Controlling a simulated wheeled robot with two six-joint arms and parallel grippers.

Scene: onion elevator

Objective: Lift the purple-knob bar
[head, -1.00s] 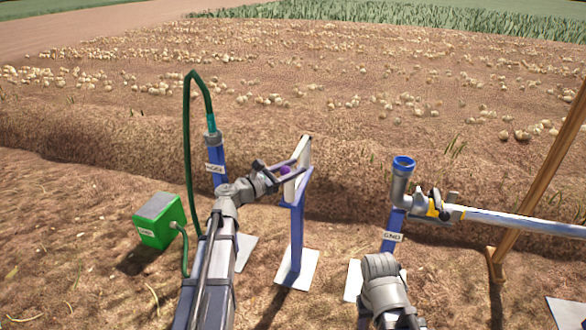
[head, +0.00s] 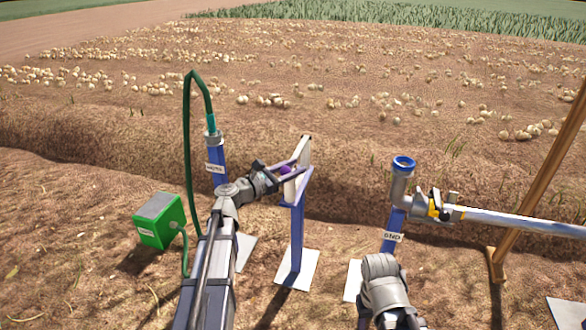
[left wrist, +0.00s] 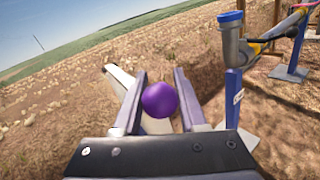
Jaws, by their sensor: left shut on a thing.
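The purple knob (head: 285,170) sits on a pale bar (head: 304,152) at the top of a blue post (head: 297,240) in the head view. My left gripper (head: 288,173) reaches it from the left and is shut on the knob. In the left wrist view the purple knob (left wrist: 160,100) lies between the two fingers (left wrist: 160,102), with the pale bar (left wrist: 123,78) running behind it. The bar is at the post top; I cannot tell whether it touches its holder.
A green box (head: 160,222) with a green hose stands left. A blue post with a hose (head: 216,155) stands behind my left arm. A pipe elbow (head: 400,185) on a blue post, a valve (head: 435,207), a metal pipe (head: 520,222) and a wooden pole (head: 535,175) stand right.

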